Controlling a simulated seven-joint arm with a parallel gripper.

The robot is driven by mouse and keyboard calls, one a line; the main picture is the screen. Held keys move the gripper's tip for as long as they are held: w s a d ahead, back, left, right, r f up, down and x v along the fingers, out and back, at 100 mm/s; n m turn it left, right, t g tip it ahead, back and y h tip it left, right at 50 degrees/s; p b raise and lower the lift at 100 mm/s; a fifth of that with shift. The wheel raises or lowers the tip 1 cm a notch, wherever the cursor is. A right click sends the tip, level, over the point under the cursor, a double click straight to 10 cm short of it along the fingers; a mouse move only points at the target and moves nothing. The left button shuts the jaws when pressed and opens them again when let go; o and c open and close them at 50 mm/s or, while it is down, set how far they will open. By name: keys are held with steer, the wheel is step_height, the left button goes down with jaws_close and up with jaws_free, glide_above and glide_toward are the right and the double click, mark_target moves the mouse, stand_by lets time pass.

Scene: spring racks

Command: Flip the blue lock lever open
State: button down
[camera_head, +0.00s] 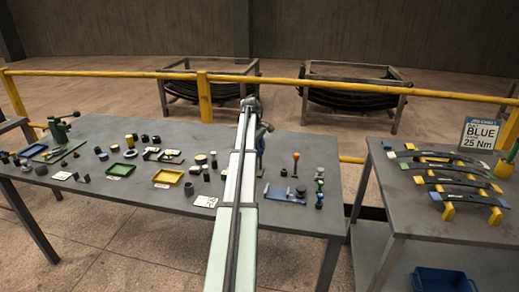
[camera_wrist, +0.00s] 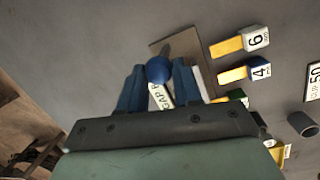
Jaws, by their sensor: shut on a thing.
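In the wrist view, a round blue knob (camera_wrist: 158,70) sits between the two blue fingers of my gripper (camera_wrist: 159,84), near their tips. The fingers are shut on the knob. A dark stem runs from the knob toward a brownish plate (camera_wrist: 160,46) on the grey table. A white label reading "GAP" (camera_wrist: 161,97) shows below the knob, between the fingers. I take the knob to be the end of the blue lock lever; its pivot cannot be made out. In the head view, my arm reaches over the left table and hides most of this spot.
In the wrist view, yellow-handled blocks marked 6 (camera_wrist: 257,39) and 4 (camera_wrist: 260,72) lie to the right, with a dark cylinder (camera_wrist: 302,124) beyond. In the head view, an orange-knobbed lever (camera_head: 296,157) stands right of my arm. A sign reading "BLUE 25 Nm" (camera_head: 481,134) stands on the right table.

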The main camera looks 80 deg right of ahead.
steer(key=c, duration=1.1)
jaws_free()
steer(key=shift+w+a+f, duration=0.2)
steer(key=shift+w, duration=0.25)
steer(key=o, duration=0.3)
steer(key=shift+s+d+r, duration=0.1)
steer(key=shift+s, duration=0.1)
steer(key=r, duration=0.4)
steer(key=w+r, duration=0.1)
steer(key=r, duration=0.4)
steer(key=w+a+r, duration=0.1)
steer(key=r, duration=0.3)
steer(key=shift+w+r, duration=0.15)
steer(key=shift+r, duration=0.15)
steer(key=shift+w, duration=0.1)
